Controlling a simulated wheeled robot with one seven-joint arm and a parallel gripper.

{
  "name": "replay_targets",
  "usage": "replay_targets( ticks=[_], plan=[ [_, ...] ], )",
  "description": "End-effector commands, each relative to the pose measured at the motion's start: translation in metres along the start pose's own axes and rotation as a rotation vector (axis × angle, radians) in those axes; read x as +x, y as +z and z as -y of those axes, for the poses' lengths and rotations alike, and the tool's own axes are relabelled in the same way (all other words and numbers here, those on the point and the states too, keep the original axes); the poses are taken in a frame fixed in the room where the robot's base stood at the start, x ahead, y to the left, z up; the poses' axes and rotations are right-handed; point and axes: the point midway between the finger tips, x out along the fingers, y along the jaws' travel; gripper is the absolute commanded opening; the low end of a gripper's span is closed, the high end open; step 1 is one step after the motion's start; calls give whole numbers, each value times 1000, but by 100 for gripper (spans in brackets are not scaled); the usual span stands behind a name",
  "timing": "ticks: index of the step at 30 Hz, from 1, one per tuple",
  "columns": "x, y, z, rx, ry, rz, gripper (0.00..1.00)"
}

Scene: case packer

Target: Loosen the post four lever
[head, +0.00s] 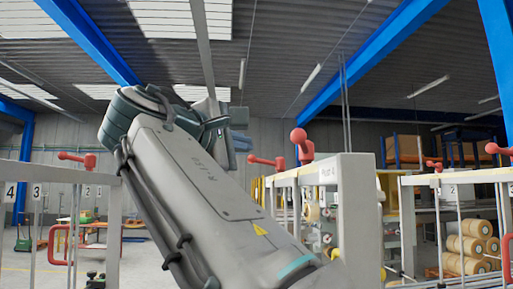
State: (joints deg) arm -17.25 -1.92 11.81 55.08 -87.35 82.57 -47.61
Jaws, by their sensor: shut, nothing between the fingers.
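Red ball-ended levers stand on the white frames. The nearest lever (301,144) is upright on the middle frame, beside a small label (328,172) that seems to read "Post 4". On the left frame, a red lever (76,158) lies level, and a plate marked 4 (10,194) hangs at the far left. I cannot tell for certain which lever is post four's. My arm crosses the centre, and my gripper's fingers are hidden behind it.
The middle white frame (356,215) stands close to the right of my arm. The right frame (408,225) carries more red levers (497,149). Yellowish rolls (470,247) are stacked at the right. Open floor (140,265) shows at the left, beyond the left frame (113,235).

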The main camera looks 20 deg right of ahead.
Motion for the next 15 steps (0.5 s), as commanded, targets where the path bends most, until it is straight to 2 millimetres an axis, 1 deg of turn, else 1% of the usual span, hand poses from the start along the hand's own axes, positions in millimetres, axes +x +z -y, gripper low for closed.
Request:
replay_targets(
  ticks=[5,12,15],
  plan=[
    [28,1,-2,-1,-1,4,0],
    [81,2,-2,0,-2,5,0],
    [98,4,-2,2,-1,3,0]
  ],
)
